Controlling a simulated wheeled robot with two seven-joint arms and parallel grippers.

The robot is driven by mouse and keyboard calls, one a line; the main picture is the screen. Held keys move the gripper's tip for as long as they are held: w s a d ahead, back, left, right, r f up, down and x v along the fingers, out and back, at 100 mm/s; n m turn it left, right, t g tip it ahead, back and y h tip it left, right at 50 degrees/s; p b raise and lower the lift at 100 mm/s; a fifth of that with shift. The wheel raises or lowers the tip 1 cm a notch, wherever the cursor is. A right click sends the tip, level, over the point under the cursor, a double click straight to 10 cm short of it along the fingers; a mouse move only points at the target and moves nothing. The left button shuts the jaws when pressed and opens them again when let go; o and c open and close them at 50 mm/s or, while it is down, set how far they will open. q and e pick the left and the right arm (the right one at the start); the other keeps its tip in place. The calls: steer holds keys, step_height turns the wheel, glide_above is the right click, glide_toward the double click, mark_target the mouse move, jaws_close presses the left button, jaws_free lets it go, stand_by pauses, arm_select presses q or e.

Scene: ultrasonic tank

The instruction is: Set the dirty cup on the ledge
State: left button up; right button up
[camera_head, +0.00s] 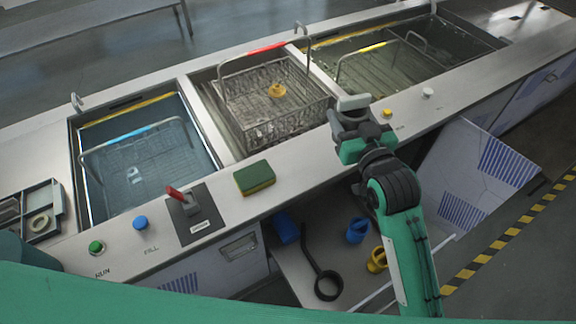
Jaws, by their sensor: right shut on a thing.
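My right gripper (352,118) is over the front ledge (300,165) of the tank, beside the middle basin's right front corner. It is shut on a light grey thing (354,102), mostly hidden by the jaws; I cannot tell for certain that it is the dirty cup. A blue cup-like thing (357,230) and a yellow one (377,260) sit on the open shelf below the ledge. A small yellow thing (277,90) lies in the wire basket (262,118) in the middle basin. My left gripper is not in view.
A green and yellow sponge (254,178) lies on the ledge, right of a red-handled switch (183,198). Blue (140,223) and green (96,247) buttons are further left. The left basin (150,160) holds blue water. The ledge between sponge and right gripper is clear.

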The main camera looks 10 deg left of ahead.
steer(key=w+a+r+n+g+y, duration=0.2)
steer(key=w+a+r+n+y, duration=0.15)
steer(key=a+r, duration=0.35)
steer(key=shift+m, duration=0.35)
steer(key=f, duration=0.6)
steer(key=a+f, duration=0.1)
steer(key=f, duration=1.3)
steer(key=shift+w+a+p, duration=0.15)
steer(key=shift+a+p, duration=0.15)
steer(key=shift+a, duration=0.05)
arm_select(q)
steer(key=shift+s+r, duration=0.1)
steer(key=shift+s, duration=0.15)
arm_select(e)
steer(key=shift+f, duration=0.15)
steer(key=o, duration=1.2)
steer(key=shift+c, duration=0.2)
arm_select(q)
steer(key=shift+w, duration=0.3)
